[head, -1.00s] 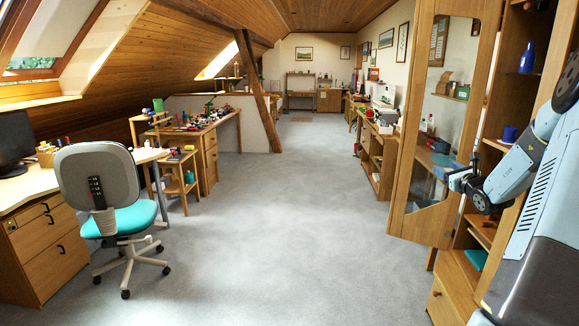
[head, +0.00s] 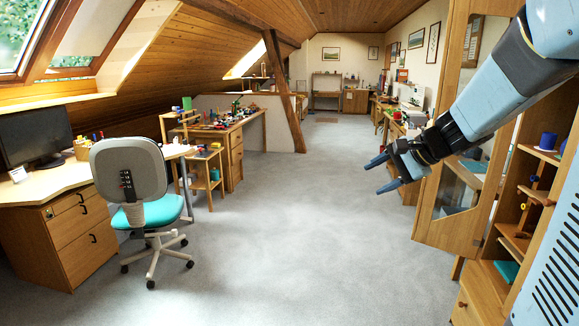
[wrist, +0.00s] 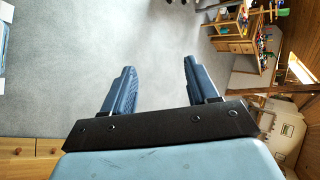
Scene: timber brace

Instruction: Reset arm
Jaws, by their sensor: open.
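My gripper (head: 383,174) is in the right half of the head view, at the end of my blue-grey arm. Its two dark blue fingers are apart, with nothing between them. It hangs in the air over the grey carpet, in front of the open glass door (head: 462,190) of the wooden cabinet. In the wrist view my gripper (wrist: 158,80) shows its fingers spread, with only carpet between them.
The wooden cabinet (head: 533,190) with its open door stands close on the right. An office chair (head: 135,190) and a desk (head: 60,225) are at the left. A slanted timber brace (head: 284,95) stands further back. The carpet (head: 310,230) in the middle is clear.

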